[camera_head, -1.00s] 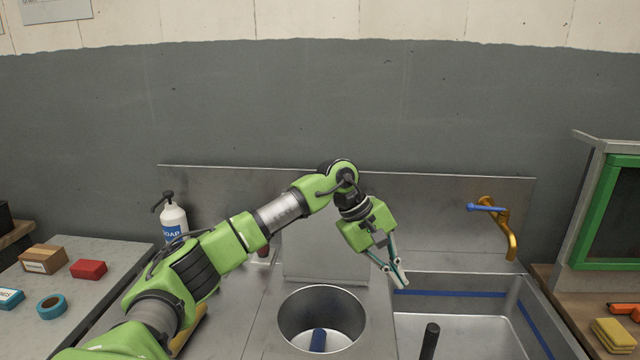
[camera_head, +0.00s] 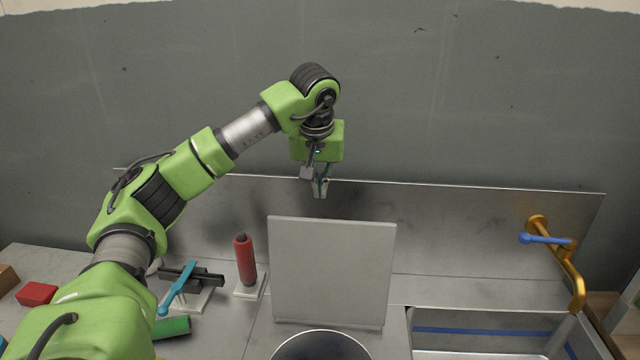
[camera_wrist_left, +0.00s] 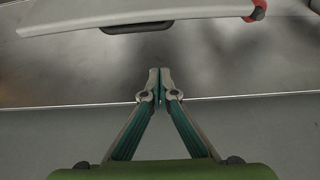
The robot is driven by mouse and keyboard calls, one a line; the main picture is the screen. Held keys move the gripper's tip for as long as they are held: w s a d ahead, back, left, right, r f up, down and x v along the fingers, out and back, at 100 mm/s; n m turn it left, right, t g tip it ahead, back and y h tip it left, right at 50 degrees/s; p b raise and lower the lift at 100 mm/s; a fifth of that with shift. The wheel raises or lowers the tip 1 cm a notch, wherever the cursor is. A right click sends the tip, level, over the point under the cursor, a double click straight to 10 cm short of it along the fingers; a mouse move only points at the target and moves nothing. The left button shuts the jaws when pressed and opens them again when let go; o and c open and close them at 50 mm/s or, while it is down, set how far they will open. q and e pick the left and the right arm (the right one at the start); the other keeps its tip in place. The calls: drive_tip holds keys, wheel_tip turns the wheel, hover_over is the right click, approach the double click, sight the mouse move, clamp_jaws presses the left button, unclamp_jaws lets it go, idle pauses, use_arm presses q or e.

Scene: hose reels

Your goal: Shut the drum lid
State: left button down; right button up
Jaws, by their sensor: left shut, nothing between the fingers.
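The drum lid (camera_head: 332,270) is a flat grey square panel standing upright, open, behind the round metal drum opening (camera_head: 322,345). Only the back part of the drum's rim shows at the bottom of the head view. My left gripper (camera_head: 320,192) is shut and empty, pointing down above and behind the lid's top edge, apart from it. In the left wrist view the shut fingertips (camera_wrist_left: 159,72) meet below the pale lid (camera_wrist_left: 120,12), which lies across the top with a dark handle (camera_wrist_left: 137,27) on its edge. My right gripper is out of view.
A metal backsplash (camera_head: 450,225) runs along the wall behind the lid. A red cylinder (camera_head: 245,260) on a white base and a blue-handled tool (camera_head: 178,288) stand left of the lid. A sink (camera_head: 480,335) and brass tap (camera_head: 565,262) with a blue lever are at the right.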

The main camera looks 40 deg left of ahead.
use_arm(q)
wheel_tip(320, 180, down, 7)
drive_tip(key=s+p, duration=0.1)
drive_tip(key=p, duration=0.2)
drive_tip(key=shift+s+d+r, duration=0.15)
drive_tip(key=shift+d, duration=0.2)
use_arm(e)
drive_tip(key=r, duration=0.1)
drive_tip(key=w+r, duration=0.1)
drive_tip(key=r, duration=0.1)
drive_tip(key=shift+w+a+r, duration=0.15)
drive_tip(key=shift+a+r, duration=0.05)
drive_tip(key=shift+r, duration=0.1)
